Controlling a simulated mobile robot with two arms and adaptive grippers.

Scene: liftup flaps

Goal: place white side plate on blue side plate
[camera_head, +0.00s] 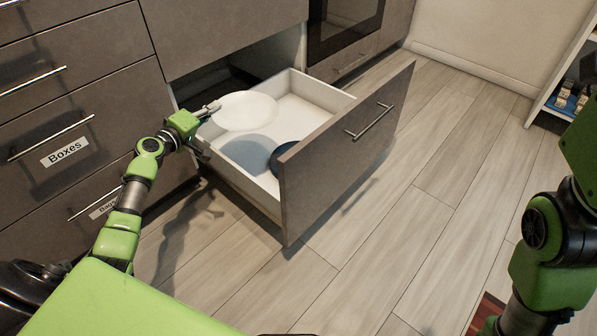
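The white side plate (248,111) is over the far left part of the open drawer (331,96), overlapping its left wall in the picture. My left gripper (213,107) is at the plate's left edge and appears shut on its rim, holding it above the drawer floor. A dark blue round thing (281,158), likely the blue side plate, lies in the drawer against the inside of the front panel, which hides part of it. A grey-blue round patch beside it looks like the white plate's shadow. My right arm is at the right; its gripper is not in view.
The drawer's front panel (345,150) with a bar handle (370,120) stands out over the wooden floor (400,210). Closed drawers, one labelled Boxes (65,152), are at the left. A shelf with small items (566,98) is at the far right. The floor between is mostly clear.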

